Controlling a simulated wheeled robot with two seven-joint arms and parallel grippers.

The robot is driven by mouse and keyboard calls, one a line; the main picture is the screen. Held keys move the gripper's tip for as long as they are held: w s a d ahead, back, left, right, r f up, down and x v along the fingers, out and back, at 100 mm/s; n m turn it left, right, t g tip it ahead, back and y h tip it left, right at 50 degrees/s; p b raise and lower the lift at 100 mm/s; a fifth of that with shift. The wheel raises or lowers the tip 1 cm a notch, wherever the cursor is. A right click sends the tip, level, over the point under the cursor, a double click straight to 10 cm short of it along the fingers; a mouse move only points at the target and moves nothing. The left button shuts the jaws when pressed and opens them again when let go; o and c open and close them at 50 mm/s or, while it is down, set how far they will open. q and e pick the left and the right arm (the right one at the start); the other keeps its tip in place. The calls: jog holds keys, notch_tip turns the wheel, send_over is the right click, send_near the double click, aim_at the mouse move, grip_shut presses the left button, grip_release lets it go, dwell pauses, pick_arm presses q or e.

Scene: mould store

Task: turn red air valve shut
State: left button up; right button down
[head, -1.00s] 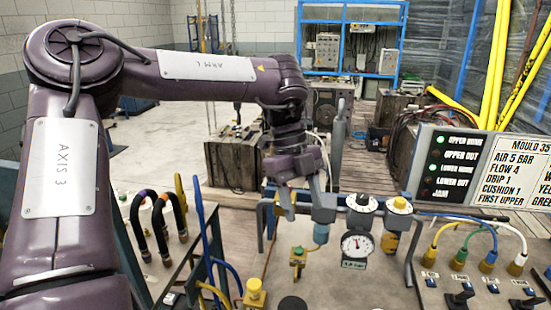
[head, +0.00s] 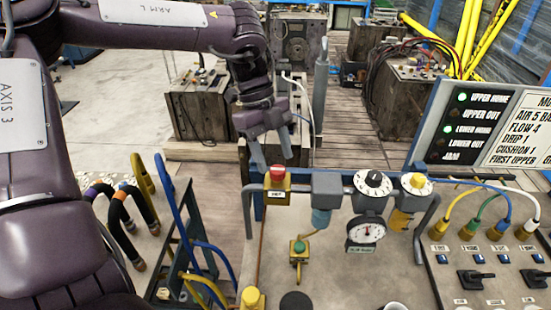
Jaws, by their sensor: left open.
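The red air valve (head: 277,173) is a red knob on a yellow body with a small label. It sits at the left end of the blue-backed pipe row in the head view. My left gripper (head: 273,163) is open, its two fingers pointing down just above and behind the red knob as I see it. One fingertip lies left of the knob and the other at its upper right. I cannot tell whether either touches it. My right gripper is not in view.
Right of the valve stand a grey block (head: 327,185), a black dial knob (head: 373,184), a pressure gauge (head: 366,230) and a yellow-topped regulator (head: 416,184). A green-topped valve (head: 299,247) is in front.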

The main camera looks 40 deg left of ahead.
aim_at(278, 174)
pick_arm(q)
jog(key=shift+a+x, duration=0.1)
jog(key=shift+x, duration=0.55)
jog(key=shift+a+x, duration=0.15)
jog(key=shift+x, duration=0.55)
jog(key=shift+w+f, duration=0.1)
jog(key=shift+d, duration=0.1)
jog(key=shift+c, duration=0.8)
jog(key=c, duration=0.8)
